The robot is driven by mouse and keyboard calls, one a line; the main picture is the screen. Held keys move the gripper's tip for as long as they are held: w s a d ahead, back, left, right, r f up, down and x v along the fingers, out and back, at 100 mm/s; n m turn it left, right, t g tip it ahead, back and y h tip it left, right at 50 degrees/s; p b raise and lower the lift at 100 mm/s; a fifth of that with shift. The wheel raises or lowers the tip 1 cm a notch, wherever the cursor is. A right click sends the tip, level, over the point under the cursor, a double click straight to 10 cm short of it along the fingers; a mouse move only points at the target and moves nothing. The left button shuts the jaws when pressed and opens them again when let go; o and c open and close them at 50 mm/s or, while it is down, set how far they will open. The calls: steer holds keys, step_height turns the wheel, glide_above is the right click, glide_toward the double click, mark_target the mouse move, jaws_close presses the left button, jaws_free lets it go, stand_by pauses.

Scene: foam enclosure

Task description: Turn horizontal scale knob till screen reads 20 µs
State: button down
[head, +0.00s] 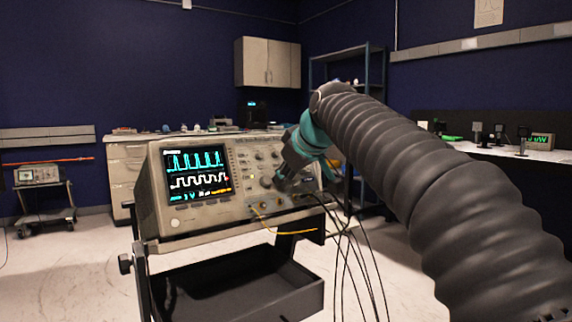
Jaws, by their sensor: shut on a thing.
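The oscilloscope (222,206) stands on a dark wheeled cart, its front turned toward me. Its lit screen (197,173) shows a cyan spiky trace above a white square wave. Cyan and yellow readouts run along the screen's bottom, too small to read. Knobs and buttons fill the panel right of the screen. My gripper (281,181) reaches in from the right and is at the panel's right part, shut on a knob there. The fingers hide most of that knob, so I cannot read its label.
A yellow cable (285,232) and several black cables (350,245) hang from the panel's lower edge below my gripper. The cart's dark tray (235,290) is below. Benches and a second instrument (38,174) stand farther back, with clear floor at left.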

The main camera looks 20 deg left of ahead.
steer(key=shift+r+m+g+p, duration=0.1)
steer(key=shift+m+g+p, duration=0.2)
steer(key=shift+m+p, duration=0.4)
steer(key=c, duration=1.3)
jaws_free()
steer(key=shift+d, duration=0.1)
steer(key=v, duration=1.1)
steer(key=shift+s+d+r, duration=0.2)
steer(key=shift+d, duration=0.15)
